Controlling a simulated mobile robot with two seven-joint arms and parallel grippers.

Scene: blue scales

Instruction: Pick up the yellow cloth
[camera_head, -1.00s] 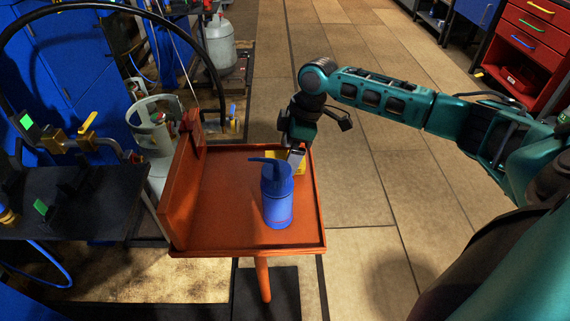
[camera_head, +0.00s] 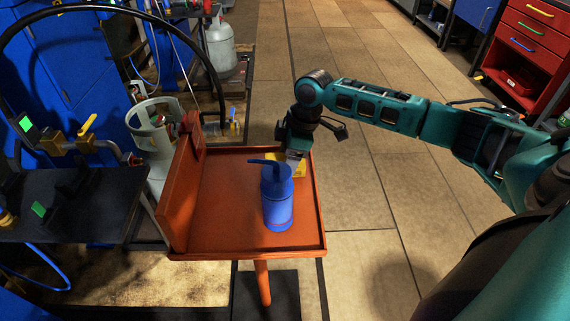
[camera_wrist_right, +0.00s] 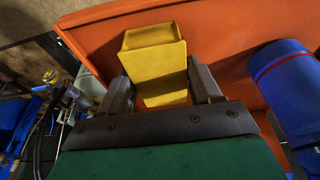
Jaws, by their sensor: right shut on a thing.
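The yellow cloth (camera_wrist_right: 155,50) looks like a stiff, box-shaped folded piece in the right wrist view. It stands between the two fingers of my right gripper (camera_wrist_right: 160,84), which is shut on it. In the head view the cloth (camera_head: 299,170) shows as a small yellow patch at the far right part of the orange tray table, behind the blue bottle. My right gripper (camera_head: 295,156) reaches down onto it from above and hides part of it. I cannot tell whether the cloth is clear of the surface. My left gripper is not in view.
A blue squeeze bottle (camera_head: 278,205) stands upright on the orange table (camera_head: 225,225), close in front of the gripper. A raised orange panel (camera_head: 183,195) edges the table's left side. Gas cylinders and a dark bench (camera_head: 90,215) are at left. Open floor lies right.

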